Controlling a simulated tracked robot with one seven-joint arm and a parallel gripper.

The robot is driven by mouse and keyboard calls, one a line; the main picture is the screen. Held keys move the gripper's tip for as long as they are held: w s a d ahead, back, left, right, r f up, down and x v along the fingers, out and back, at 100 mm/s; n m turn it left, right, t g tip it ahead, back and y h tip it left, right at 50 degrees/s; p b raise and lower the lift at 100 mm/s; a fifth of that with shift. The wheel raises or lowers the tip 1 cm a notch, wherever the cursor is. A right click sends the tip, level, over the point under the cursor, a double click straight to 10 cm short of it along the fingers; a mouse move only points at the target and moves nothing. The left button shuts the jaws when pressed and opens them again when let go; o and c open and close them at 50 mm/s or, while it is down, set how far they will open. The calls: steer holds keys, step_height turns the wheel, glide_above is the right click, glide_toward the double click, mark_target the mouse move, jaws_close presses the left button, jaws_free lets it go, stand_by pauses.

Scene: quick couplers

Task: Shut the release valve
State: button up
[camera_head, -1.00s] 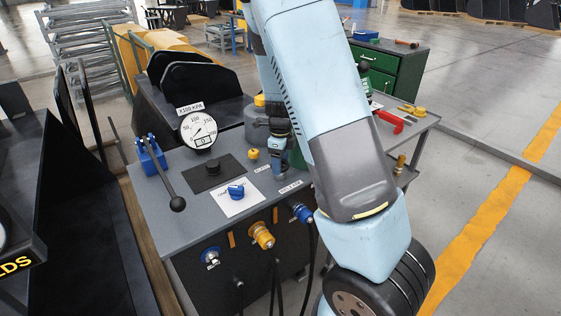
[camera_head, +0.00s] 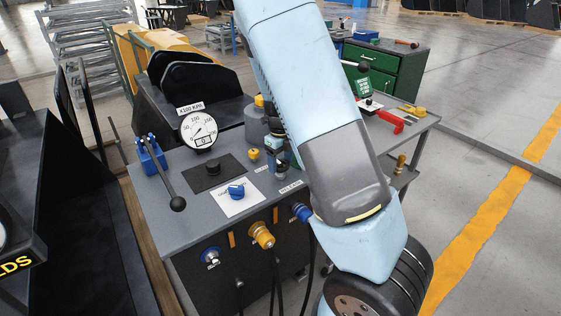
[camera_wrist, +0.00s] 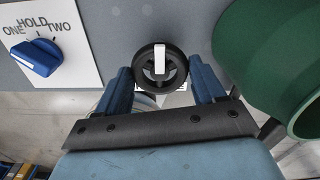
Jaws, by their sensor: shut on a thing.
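The release valve's round black knob (camera_wrist: 146,66), with a white pointer bar, is near the centre of the wrist view. The bar points up and down in that picture. My gripper (camera_wrist: 162,74) has its two blue fingers on either side of the knob and is shut on it. In the head view my gripper (camera_head: 274,146) is above the bench top, partly behind my arm. A label below the knob in the wrist view is mostly covered.
A blue ONE/HOLD/TWO selector (camera_wrist: 38,55) is left of the knob; it also shows in the head view (camera_head: 237,190). A green cylinder (camera_wrist: 262,55) is close on the right. The bench also carries a gauge (camera_head: 199,129), a black lever (camera_head: 171,187) and a yellow knob (camera_head: 254,154).

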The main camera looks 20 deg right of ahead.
mark_target(280, 163)
steer(key=shift+w+r, duration=0.1)
steer(key=shift+w, duration=0.05)
steer(key=o, duration=1)
steer(key=shift+o, duration=0.2)
step_height(280, 163, up, 14)
steer(key=shift+f, duration=0.2)
